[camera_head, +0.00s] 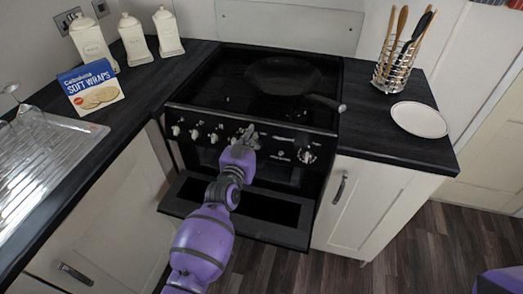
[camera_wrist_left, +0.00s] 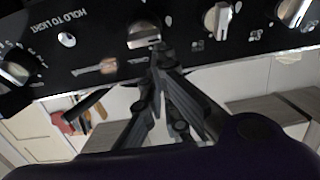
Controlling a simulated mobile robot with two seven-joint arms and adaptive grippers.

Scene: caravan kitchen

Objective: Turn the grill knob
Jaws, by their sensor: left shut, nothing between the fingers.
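The black cooker's control panel (camera_head: 225,136) carries a row of silver knobs. Knobs at the left (camera_head: 194,134) and a larger one at the right (camera_head: 307,155) show in the head view. My left gripper (camera_head: 250,133) is shut and empty at the middle of the row, hiding part of it. In the left wrist view its fingertips (camera_wrist_left: 159,55) are together just below a silver knob (camera_wrist_left: 143,33). I cannot tell whether they touch it. Other knobs stand to its right (camera_wrist_left: 218,18) and left (camera_wrist_left: 15,68). Which knob is the grill's is not readable. My right gripper is not in view.
A black pan (camera_head: 283,76) sits on the hob, its handle pointing right. A dark door panel (camera_head: 190,198) juts out below the control panel, under my left arm. A utensil rack (camera_head: 394,75) and white plate (camera_head: 419,120) stand on the right worktop.

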